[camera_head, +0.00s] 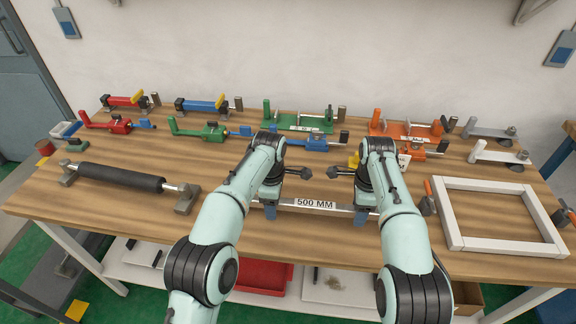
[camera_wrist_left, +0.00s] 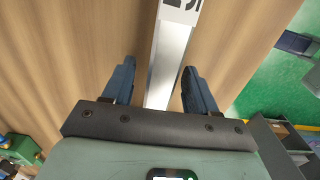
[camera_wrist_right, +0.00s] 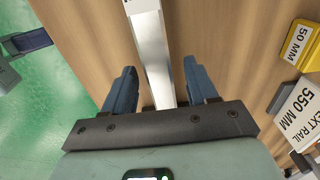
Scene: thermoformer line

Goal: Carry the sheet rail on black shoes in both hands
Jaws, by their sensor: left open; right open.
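The pale metal sheet rail (camera_head: 315,204), marked "500 MM", lies crosswise near the front edge of the bench. My left gripper (camera_head: 271,208) is over its left part and my right gripper (camera_head: 361,213) over its right part. In the left wrist view, the rail (camera_wrist_left: 171,65) runs between two open blue fingers, with a gap on each side. In the right wrist view, the rail (camera_wrist_right: 152,50) also passes between open fingers, apart from both. The black shoes cannot be made out; the grippers cover the rail's ends in the head view.
A black roller (camera_head: 120,178) on grey blocks lies left on the wooden bench (camera_head: 225,172). A white frame (camera_head: 452,242) lies right. Several coloured clamp-like fixtures, including a green one (camera_head: 300,124) and an orange one (camera_head: 405,131), stand behind. A red tray (camera_head: 262,275) is on the shelf below.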

